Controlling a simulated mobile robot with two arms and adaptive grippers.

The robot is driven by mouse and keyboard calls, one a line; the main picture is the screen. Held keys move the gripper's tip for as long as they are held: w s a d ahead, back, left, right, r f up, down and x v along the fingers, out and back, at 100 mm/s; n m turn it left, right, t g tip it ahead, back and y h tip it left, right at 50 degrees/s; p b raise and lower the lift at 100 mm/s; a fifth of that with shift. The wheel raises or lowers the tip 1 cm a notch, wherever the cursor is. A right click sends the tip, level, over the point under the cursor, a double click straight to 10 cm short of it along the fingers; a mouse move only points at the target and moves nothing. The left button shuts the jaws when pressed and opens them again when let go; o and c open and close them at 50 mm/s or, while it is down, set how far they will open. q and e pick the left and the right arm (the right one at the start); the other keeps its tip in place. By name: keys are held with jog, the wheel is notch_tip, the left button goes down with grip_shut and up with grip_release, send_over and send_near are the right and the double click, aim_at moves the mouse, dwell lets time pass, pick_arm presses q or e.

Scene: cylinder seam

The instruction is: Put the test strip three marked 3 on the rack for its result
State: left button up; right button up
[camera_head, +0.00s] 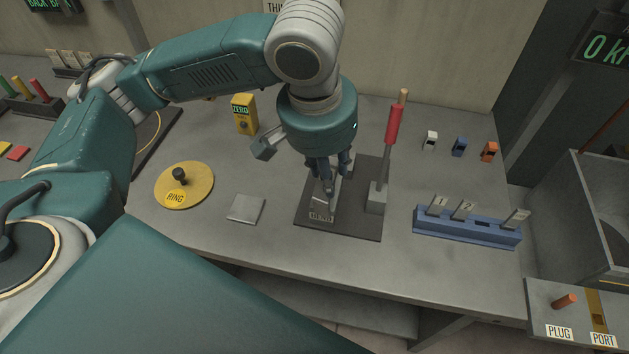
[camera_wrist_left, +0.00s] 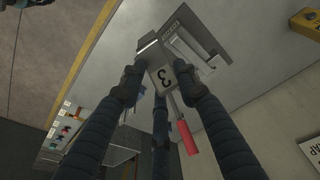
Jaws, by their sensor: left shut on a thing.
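Test strip three is a small light plate with a black 3 (camera_wrist_left: 166,77), held between the dark fingers in the left wrist view. My left gripper (camera_head: 328,178) is shut on it, low over the dark base plate of the lever device (camera_head: 345,224) in the head view. The fingers largely hide the strip there, and I cannot tell whether it touches the device. The blue rack (camera_head: 465,236) stands to the right. It holds upright strips marked 1 (camera_head: 438,203) and 2 (camera_head: 463,209), and another at its right end (camera_head: 516,218); a dark empty slot shows between. My right gripper is out of view.
The red lever (camera_head: 394,125) stands upright just right of my left gripper, between it and the rack. A yellow RING disc (camera_head: 185,187), a grey square plate (camera_head: 246,209) and a yellow ZERO box (camera_head: 244,115) lie left. Small white, blue and orange blocks sit behind the rack.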

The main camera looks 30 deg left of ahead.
aim_at(320, 197)
pick_arm(q)
jog(key=w+d+r+m+t+h, duration=0.1)
jog(key=w+d+r+t, duration=0.15)
jog(key=r, duration=0.45)
jog(key=w+d+r+t+h, duration=0.1)
jog(key=w+d+r+t, duration=0.15)
jog(key=r, duration=0.45)
jog(key=w+d+r+m+t+h, duration=0.1)
jog(key=w+d+r+t, duration=0.2)
jog(key=r, duration=0.4)
jog(key=s+d+r+m+t+h, duration=0.1)
jog(key=s+d+r+t, duration=0.1)
jog(key=r, duration=0.7)
jog(key=s+d+r+m+t+h+p, duration=0.1)
jog(key=d+r, duration=0.4)
jog(key=r, duration=0.5)
jog(key=shift+s+d+m+t+h, duration=0.25)
jog(key=shift+s+m+t+h, duration=0.25)
jog(key=shift+t, duration=0.4)
jog(key=shift+w, duration=0.1)
